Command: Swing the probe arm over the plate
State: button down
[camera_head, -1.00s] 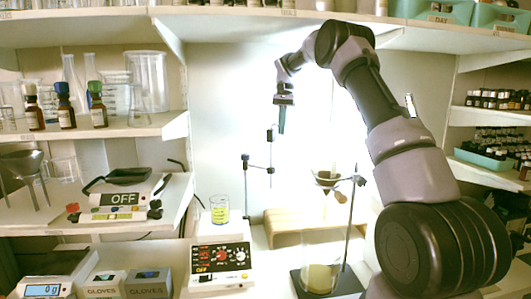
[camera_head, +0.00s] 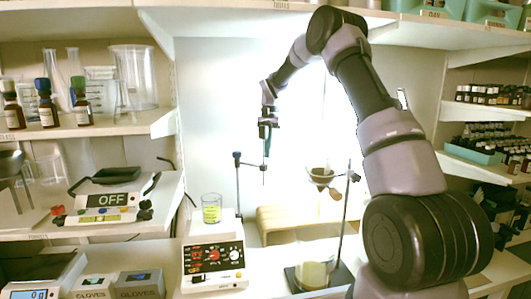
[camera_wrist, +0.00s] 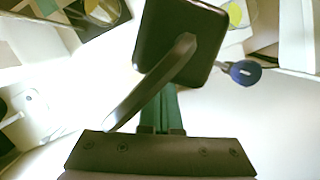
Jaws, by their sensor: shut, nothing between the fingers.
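The probe arm (camera_head: 250,165) is a thin dark rod reaching right from an upright post with a blue knob (camera_head: 237,156). A thin probe (camera_head: 263,178) hangs from its end. The knob also shows in the wrist view (camera_wrist: 240,72). My gripper (camera_head: 267,154) is shut and empty, pointing down at the probe end of the arm; contact cannot be told. In the wrist view a dark square block (camera_wrist: 180,40) with a grey rod, seemingly the probe's top, covers part of my green fingers (camera_wrist: 160,112).
A filter stand with a funnel (camera_head: 321,176) and a flask (camera_head: 314,274) stands right of the probe. A low wooden bench (camera_head: 285,222) lies behind. Shelves with bottles (camera_head: 46,108) and a scale (camera_head: 40,278) are at the left.

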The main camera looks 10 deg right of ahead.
jog(key=shift+s+a, duration=0.4)
jog(key=shift+s, duration=0.4)
jog(key=shift+s+a, duration=0.1)
jog(key=shift+a, duration=0.05)
